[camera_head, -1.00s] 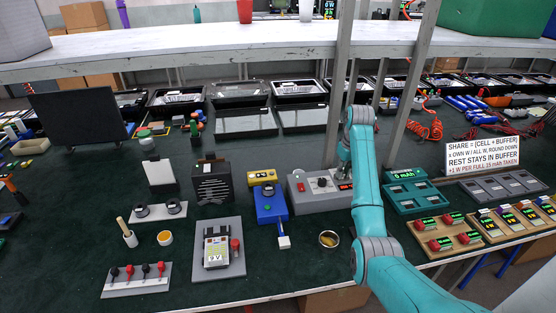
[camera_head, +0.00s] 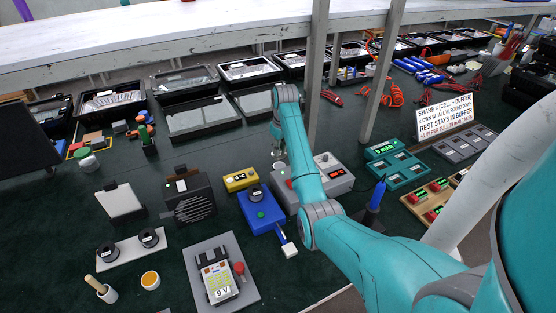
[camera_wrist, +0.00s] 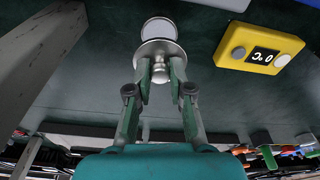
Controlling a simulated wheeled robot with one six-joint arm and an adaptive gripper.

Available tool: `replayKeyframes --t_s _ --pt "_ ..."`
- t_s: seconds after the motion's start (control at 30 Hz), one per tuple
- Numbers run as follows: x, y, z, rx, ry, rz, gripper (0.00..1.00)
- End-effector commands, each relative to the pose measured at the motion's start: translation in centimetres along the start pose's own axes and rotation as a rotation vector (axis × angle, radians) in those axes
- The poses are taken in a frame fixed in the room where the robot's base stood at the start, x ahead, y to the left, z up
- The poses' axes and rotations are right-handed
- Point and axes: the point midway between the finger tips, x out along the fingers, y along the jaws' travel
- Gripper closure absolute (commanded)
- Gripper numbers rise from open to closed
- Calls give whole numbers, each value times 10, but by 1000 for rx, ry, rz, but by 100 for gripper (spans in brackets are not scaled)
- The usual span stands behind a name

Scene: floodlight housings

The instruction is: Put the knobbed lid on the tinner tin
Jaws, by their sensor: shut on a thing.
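My gripper (camera_wrist: 161,66) is shut on the knob of a shiny round metal lid (camera_wrist: 160,47) in the wrist view; the fingers hide most of the knob. Just beyond the lid, a round grey thing with a pale rim (camera_wrist: 160,28) shows; it looks like the tin, partly overlapped by the lid in this view. I cannot tell the gap between them. In the head view my gripper (camera_head: 279,166) is small, behind the yellow box and left of the grey control box; the lid and tin are not clear there.
The yellow box with a display (camera_wrist: 260,50) is close beside my gripper, and also in the head view (camera_head: 240,180). The blue device (camera_head: 258,208) and grey control box (camera_head: 320,182) are near. A shelf post (camera_head: 318,70) stands behind. Black-framed housings (camera_head: 200,115) line the back.

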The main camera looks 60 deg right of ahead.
Motion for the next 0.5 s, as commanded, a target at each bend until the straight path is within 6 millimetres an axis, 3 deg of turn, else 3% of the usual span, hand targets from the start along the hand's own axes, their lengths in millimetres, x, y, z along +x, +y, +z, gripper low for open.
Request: replayKeyframes --t_s 0.3,0.5 --pt "43 0 5 0 -1 0 100" --pt "54 0 6 0 1 1 100"
